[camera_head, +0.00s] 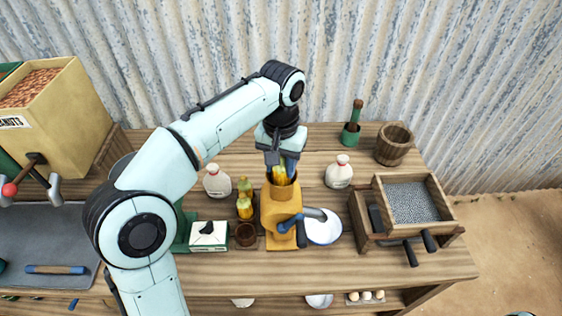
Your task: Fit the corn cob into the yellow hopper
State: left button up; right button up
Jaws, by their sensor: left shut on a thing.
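The yellow hopper (276,215) stands on the wooden table near its middle, with a blue-handled crank (289,223) on its front. My left gripper (281,162) reaches down from above and is shut on the yellow corn cob (280,177). The cob is roughly upright at the hopper's open top. Its lower end is hidden by the hopper's rim, and the gripper covers its upper part. I cannot tell how deep it sits. My right gripper is not in view.
Close left of the hopper stand yellow-and-green bottle-like items (244,207), a brown cup (245,235) and a white-and-green box (208,236). White jugs (339,173) flank it behind. A white plate (323,228) lies at right, before a wooden grinder box (408,203).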

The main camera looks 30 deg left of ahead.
pick_arm(q)
jog(key=shift+f+b, duration=0.35)
jog(key=shift+f, duration=0.45)
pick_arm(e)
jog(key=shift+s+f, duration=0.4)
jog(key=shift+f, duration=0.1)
